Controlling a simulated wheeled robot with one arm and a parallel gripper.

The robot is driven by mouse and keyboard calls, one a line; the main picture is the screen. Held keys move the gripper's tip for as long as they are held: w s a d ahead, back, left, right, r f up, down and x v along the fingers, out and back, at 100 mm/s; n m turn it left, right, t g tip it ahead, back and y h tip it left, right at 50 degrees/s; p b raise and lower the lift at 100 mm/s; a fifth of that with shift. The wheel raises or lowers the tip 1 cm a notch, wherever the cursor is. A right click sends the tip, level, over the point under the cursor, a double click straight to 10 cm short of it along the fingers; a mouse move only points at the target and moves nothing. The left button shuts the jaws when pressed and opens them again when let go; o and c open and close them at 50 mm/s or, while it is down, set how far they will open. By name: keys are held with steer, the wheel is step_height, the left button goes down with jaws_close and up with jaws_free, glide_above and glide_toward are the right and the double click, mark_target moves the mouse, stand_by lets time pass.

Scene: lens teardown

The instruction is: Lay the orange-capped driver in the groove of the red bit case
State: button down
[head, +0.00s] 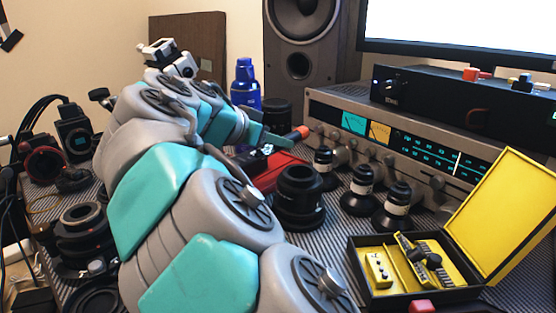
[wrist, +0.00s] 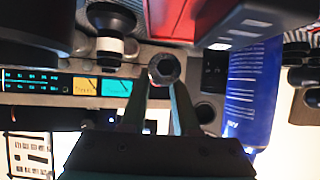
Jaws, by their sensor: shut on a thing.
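My gripper (head: 283,138) reaches out in front of the radio, shut on the orange-capped driver. The driver's orange cap (head: 301,131) shows at the fingertips in the head view. In the wrist view my gripper (wrist: 163,88) has its two fingers around the driver, whose dark round end (wrist: 164,68) faces the camera; most of its shaft is hidden. The red bit case (head: 279,172) lies on the desk below my gripper, partly hidden by my arm. In the wrist view the red case (wrist: 172,18) is at the top, apart from the driver. Its groove cannot be made out.
A black lens (head: 300,195) and several small lens-like pieces (head: 362,190) stand close to the red case. The silver radio (head: 400,145) is behind. A blue bottle (head: 246,85) stands beyond my arm. An open yellow-lined case (head: 415,290) is at front right.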

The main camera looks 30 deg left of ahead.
mark_target(278, 168)
steer(key=shift+f, duration=2.25)
steer(key=shift+f+b, duration=0.5)
steer(key=shift+b, duration=0.1)
steer(key=shift+d+f+b, duration=0.1)
steer(key=shift+f+b, duration=0.2)
steer(key=shift+f, duration=0.05)
steer(key=c, duration=1.1)
jaws_free()
steer(key=shift+o, duration=0.9)
steer(key=shift+f, duration=0.2)
steer(key=shift+r+p, duration=0.7)
steer(key=shift+p, duration=0.2)
steer(key=v, duration=1.2)
steer(key=shift+r, duration=0.4)
